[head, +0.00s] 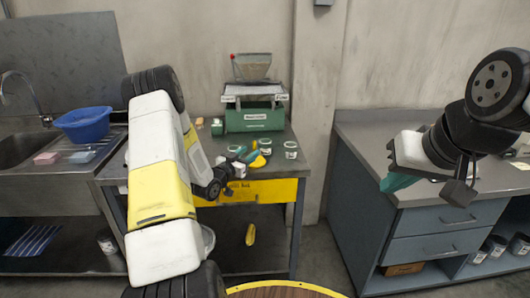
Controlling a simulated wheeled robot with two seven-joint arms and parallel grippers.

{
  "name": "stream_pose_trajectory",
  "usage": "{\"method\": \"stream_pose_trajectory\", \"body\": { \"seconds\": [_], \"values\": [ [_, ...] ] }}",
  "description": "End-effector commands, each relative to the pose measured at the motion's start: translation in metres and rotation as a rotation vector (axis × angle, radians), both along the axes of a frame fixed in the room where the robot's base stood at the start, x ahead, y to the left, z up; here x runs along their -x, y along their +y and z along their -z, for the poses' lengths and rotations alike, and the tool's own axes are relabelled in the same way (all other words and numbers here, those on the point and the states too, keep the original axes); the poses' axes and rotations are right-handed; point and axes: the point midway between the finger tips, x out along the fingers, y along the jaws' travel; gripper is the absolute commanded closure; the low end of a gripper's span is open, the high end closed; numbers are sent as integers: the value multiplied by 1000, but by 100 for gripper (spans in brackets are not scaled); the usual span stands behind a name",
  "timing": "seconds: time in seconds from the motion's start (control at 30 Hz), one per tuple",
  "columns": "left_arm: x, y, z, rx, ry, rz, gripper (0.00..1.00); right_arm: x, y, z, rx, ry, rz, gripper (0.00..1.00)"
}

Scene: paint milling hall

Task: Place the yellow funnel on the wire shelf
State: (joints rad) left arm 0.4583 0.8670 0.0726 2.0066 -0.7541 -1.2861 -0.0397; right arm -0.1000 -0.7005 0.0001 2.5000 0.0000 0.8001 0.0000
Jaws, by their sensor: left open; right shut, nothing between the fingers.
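A small yellow object (258,161), which looks like the yellow funnel, lies on the grey bench just beyond my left gripper, partly hidden by it. My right gripper (397,182) is shut and empty, above the left end of the blue-grey cabinet counter. I do not see a wire shelf in this view.
A yellow drawer front (275,190) is below. A blue basin (83,124) sits by the sink at left. A round table edge (285,289) shows at the bottom.

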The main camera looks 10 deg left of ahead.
Motion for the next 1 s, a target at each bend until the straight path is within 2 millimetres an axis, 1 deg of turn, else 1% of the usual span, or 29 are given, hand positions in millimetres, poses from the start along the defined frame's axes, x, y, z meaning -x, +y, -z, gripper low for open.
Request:
{"method": "stream_pose_trajectory", "body": {
  "seconds": [0.2,0.3,0.4,0.57,0.6,0.67,0.8,1.0],
  "values": [
    [-31,-12,-3,1,0,2,58,0,0,0,0,0,0,100],
    [-41,-15,-3,0,0,1,58,0,0,0,0,0,0,100],
    [-44,-16,-3,1,1,0,58,0,0,0,0,0,0,100],
    [-44,-16,-3,1,1,0,58,0,0,0,0,0,0,100],
    [-44,-16,-3,1,1,0,60,0,0,0,0,0,0,100],
    [-44,-16,-3,1,1,0,72,0,0,0,0,0,0,100],
    [-44,-16,-3,1,1,0,99,0,0,0,0,0,0,100],
    [-44,-16,-3,1,1,0,100,0,0,0,0,0,0,100]
  ]
}}
